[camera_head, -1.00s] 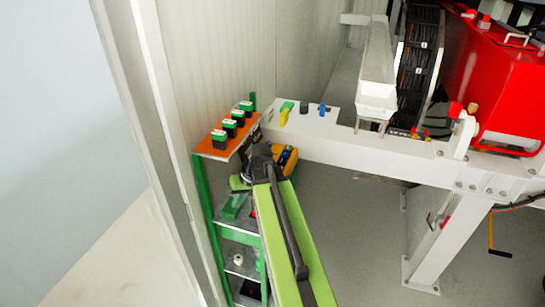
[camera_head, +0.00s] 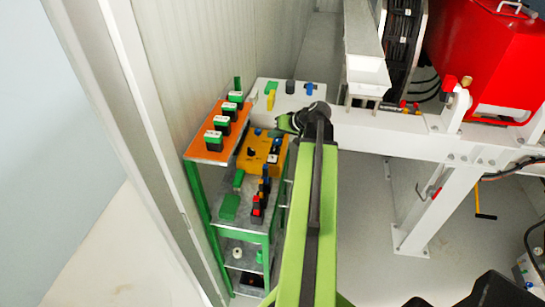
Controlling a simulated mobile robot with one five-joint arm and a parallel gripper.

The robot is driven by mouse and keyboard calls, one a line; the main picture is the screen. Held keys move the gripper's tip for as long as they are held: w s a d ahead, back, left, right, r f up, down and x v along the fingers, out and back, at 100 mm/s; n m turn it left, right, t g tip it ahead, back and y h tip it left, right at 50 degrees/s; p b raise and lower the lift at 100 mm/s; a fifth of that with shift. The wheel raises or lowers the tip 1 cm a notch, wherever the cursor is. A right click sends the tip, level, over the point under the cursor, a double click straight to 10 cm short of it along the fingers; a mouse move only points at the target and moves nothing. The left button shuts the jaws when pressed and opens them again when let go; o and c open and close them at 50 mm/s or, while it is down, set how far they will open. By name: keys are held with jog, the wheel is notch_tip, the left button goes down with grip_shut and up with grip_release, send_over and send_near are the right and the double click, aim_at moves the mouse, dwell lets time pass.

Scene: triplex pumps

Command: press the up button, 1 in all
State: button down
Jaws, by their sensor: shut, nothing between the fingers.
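A yellow-orange box (camera_head: 259,165) with small dark and blue controls on its face sits at the right side of the green shelf rack. I cannot tell which of its controls, if any, is the up button; no marking is legible. My green arm reaches up from the bottom of the picture. My gripper (camera_head: 282,123) is at its far end, pointing left, just above the box's upper right part in the picture. It looks shut and empty. Whether it touches the box cannot be told, and the box's upper edge is partly hidden.
The rack's orange top shelf (camera_head: 196,153) holds several black-and-green devices. A lower shelf holds a green block (camera_head: 228,207) and red-and-black parts (camera_head: 257,206). A white beam (camera_head: 385,138) runs right, towards a red tank (camera_head: 490,65).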

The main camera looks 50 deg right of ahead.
aim_at(274, 158)
jog(key=shift+s+f+b, duration=0.1)
jog(key=shift+f+b, duration=4.2)
jog(key=shift+f, duration=0.1)
jog(key=shift+f+b, duration=0.4)
jog(key=shift+f+b, duration=0.55)
jog(key=shift+r, duration=0.2)
jog(key=shift+r+p, duration=0.8)
jog(key=shift+p, duration=0.2)
notch_tip(274, 158, up, 5)
jog(key=p, duration=0.5)
jog(key=shift+r, duration=0.1)
